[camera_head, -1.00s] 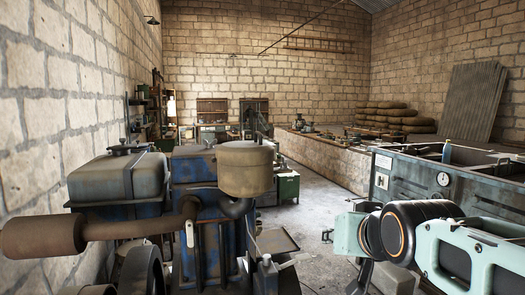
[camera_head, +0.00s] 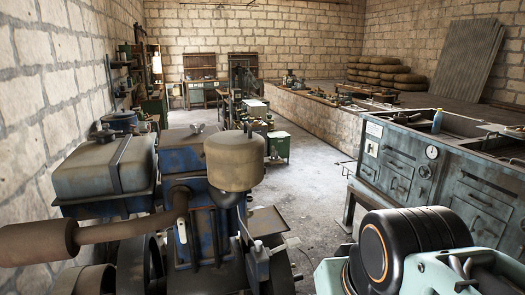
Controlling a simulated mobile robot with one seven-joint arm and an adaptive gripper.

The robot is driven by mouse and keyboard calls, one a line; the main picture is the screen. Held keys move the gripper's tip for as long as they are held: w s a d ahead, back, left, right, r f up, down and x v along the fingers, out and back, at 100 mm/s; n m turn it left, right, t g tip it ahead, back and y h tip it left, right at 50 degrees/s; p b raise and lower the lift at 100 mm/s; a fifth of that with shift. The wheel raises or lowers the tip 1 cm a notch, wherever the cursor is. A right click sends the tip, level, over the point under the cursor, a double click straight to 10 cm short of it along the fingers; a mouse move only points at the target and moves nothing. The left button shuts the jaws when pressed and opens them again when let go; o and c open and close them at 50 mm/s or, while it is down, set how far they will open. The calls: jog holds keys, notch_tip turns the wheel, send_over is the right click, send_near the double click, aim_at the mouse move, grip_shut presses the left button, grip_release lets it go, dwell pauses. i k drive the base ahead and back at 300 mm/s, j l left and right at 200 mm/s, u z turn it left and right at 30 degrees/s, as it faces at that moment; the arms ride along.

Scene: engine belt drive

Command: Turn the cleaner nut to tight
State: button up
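A blue engine (camera_head: 190,165) stands at the lower left. A round beige canister (camera_head: 235,165), which looks like the air cleaner, sits upright at its right side. A small wing-shaped nut (camera_head: 197,128) shows on top of the engine, left of and behind the canister top. I cannot tell if it is the cleaner nut or how tight it is. No other nut is clear on the canister. My arm shows at the lower right as mint-green links and a black joint with an orange ring. Its gripper fingers are not in view.
A grey tank (camera_head: 105,165) stands left of the engine, and a brown muffler (camera_head: 40,240) sticks out at the lower left. A grey metal bench (camera_head: 460,180) with a gauge stands at the right. Open floor (camera_head: 315,190) lies between engine and bench.

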aim_at(274, 156)
jog(key=z, duration=1.15)
jog(key=i+l+z, duration=0.1)
jog(key=l+z, duration=0.3)
jog(key=i+l+u, duration=0.1)
jog(key=l, duration=0.2)
jog(key=i+l, duration=0.1)
jog(key=l, duration=0.2)
jog(key=i+l+u, duration=0.4)
jog(key=i+l, duration=0.45)
jog(key=i+u, duration=0.4)
jog(key=i+l+u, duration=0.35)
jog(key=i, duration=0.2)
jog(key=i+u, duration=0.2)
jog(key=u, duration=0.15)
jog(key=i+u, duration=0.25)
jog(key=u, duration=0.15)
jog(key=i+l+u, duration=0.1)
jog(key=u, duration=0.25)
jog(key=i+l+u, duration=0.1)
jog(key=i+u, duration=0.15)
jog(key=u, duration=0.25)
jog(key=i+l+u, duration=0.2)
jog(key=u, duration=0.25)
jog(key=i+l+u, duration=0.2)
jog(key=u, duration=0.3)
jog(key=i+l+u, duration=0.1)
jog(key=l+u, duration=0.35)
